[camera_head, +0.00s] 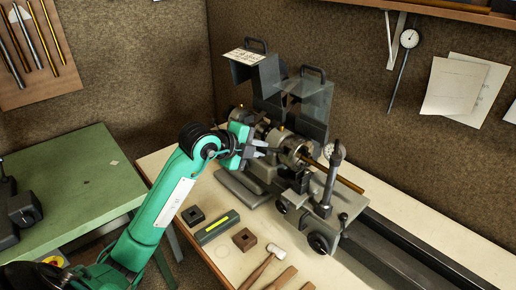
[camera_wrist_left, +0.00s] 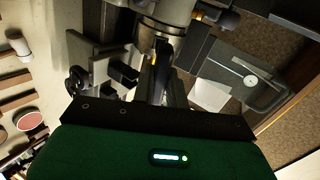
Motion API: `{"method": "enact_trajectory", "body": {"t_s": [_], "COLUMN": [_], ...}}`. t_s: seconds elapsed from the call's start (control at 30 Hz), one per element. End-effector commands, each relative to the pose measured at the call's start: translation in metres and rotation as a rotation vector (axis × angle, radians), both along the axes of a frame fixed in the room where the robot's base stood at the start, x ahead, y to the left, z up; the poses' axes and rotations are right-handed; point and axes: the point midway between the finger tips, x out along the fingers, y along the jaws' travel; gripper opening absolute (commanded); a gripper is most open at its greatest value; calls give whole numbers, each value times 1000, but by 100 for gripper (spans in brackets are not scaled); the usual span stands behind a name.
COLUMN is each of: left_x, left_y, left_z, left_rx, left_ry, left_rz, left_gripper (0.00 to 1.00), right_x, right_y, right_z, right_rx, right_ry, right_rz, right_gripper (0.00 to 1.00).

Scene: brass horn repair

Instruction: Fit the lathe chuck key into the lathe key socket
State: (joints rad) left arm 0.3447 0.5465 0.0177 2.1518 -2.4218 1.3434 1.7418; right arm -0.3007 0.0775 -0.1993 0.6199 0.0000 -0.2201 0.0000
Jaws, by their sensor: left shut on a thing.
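The lathe (camera_head: 300,160) stands on the pale bench with its grey round chuck (camera_head: 290,148) facing right. A brass rod (camera_head: 345,180) runs out of the chuck. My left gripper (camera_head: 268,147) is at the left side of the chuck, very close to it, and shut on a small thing. That thing is mostly hidden by the fingers; I take it to be the chuck key. In the left wrist view, the dark fingers (camera_wrist_left: 161,72) reach up to the chuck (camera_wrist_left: 165,18). I cannot tell whether the key touches or sits in the socket. My right gripper is out of view.
Dark blocks (camera_head: 193,215), a green box with a yellow stripe (camera_head: 217,227), and a mallet (camera_head: 264,262) lie at the bench front. A dial gauge on a post (camera_head: 332,170) stands right of the chuck. Raised grey guards (camera_head: 308,100) stand behind. A green table (camera_head: 80,185) is at left.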

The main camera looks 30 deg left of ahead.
Motion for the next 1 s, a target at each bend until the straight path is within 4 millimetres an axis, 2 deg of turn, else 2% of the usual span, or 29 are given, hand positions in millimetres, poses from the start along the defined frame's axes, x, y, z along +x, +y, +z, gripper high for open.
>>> {"method": "enact_trajectory", "body": {"t_s": [0.37, 1.0], "left_x": [2, 17], "left_y": [-1, -6], "left_z": [-1, -10], "left_rx": [0, 0], "left_ry": [-1, -1], "left_rz": [0, 0], "left_gripper": [0, 0], "right_x": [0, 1], "right_y": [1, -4], "right_z": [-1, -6], "right_rx": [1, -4], "right_ry": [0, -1], "right_rz": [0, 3], "right_gripper": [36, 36]}}
